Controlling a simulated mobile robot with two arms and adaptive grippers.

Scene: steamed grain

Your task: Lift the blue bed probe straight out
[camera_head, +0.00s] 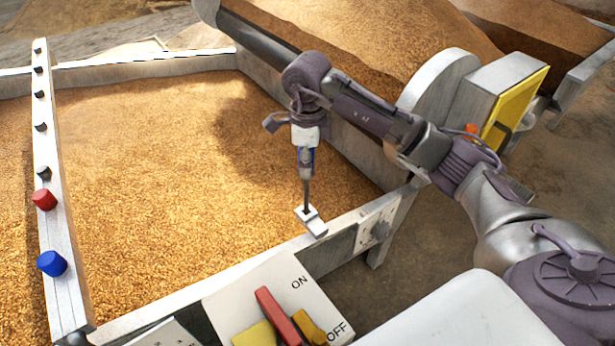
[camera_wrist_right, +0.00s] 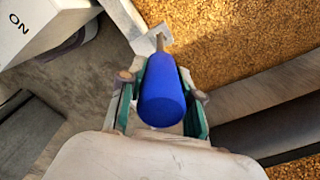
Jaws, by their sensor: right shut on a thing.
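The blue bed probe has a thick blue handle (camera_wrist_right: 163,98) and a thin rod (camera_head: 306,194). My right gripper (camera_head: 306,158) is shut on the handle, with one finger on each side of it in the right wrist view. In the head view the gripper points down and the rod stands nearly upright below it. The rod's lower end meets a pale bracket (camera_head: 312,222) on the near edge of the grain bed (camera_head: 170,160). I cannot tell how deep the rod sits in the bracket. My left gripper is not in view.
A rail at left carries a red knob (camera_head: 44,199), a blue knob (camera_head: 51,263) and several dark hooks. An ON/OFF switch panel (camera_head: 245,300) stands at the front. A yellow-framed box (camera_head: 515,105) is behind my right arm. Space above the grain is open.

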